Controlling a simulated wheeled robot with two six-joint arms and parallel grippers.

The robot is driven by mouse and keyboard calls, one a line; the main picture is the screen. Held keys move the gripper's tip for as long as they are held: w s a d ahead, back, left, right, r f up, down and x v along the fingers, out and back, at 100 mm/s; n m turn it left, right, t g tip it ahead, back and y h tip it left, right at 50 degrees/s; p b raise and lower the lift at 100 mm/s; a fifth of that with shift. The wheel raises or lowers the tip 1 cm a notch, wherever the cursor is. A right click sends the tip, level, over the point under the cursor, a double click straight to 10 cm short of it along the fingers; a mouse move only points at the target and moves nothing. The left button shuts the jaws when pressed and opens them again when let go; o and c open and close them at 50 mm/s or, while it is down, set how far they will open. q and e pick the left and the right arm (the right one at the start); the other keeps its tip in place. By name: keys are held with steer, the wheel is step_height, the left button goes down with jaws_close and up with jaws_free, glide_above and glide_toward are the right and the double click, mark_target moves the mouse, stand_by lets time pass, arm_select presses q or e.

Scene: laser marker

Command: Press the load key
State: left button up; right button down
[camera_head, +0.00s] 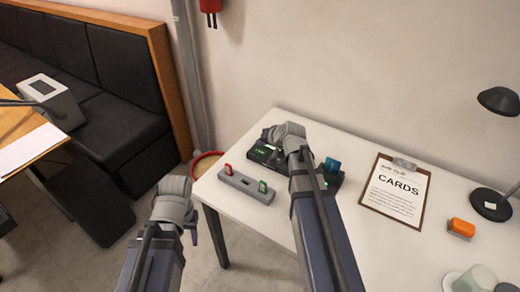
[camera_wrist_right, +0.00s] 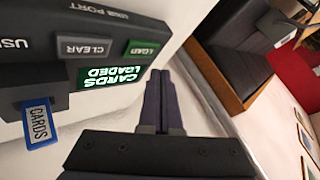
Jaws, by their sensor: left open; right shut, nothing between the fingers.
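The dark marker console (camera_head: 257,154) stands at the back left of the white table, partly hidden by my right arm. In the right wrist view its green LOAD key (camera_wrist_right: 143,48) sits beside a grey CLEAR key (camera_wrist_right: 85,48). A lit green display (camera_wrist_right: 113,73) reads "CARDS LOADED". A blue stick labelled CARDS (camera_wrist_right: 38,122) sits at the console's USB side. My right gripper (camera_wrist_right: 158,76) is shut and empty, its tips close beside the LOAD key; I cannot tell whether they touch the console. My left gripper (camera_head: 190,224) is open, off the table's left edge.
A teal item (camera_head: 332,165) stands to the right of my right arm. A CARDS clipboard (camera_head: 397,189), an orange block (camera_head: 461,227) and a black lamp (camera_head: 491,204) are further right.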

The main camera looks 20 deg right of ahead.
mark_target(261, 154)
step_height(261, 154, up, 4)
steer(key=p, duration=0.2)
steer(key=shift+f+p, duration=0.25)
steer(key=shift+p, duration=0.15)
steer(key=shift+f, duration=0.1)
steer(key=s+a+n+g+p, duration=0.45)
steer(key=s+a, duration=0.55)
steer(key=a, duration=0.4)
steer(key=s+a+r+n+g+h+p, duration=0.1)
steer(key=s+a+n+g+h+p, duration=0.2)
steer(key=s, duration=1.2)
steer(key=a+n+g, duration=0.2)
steer(key=a, duration=0.1)
steer(key=shift+r+h, duration=0.15)
steer(key=shift+h, duration=0.15)
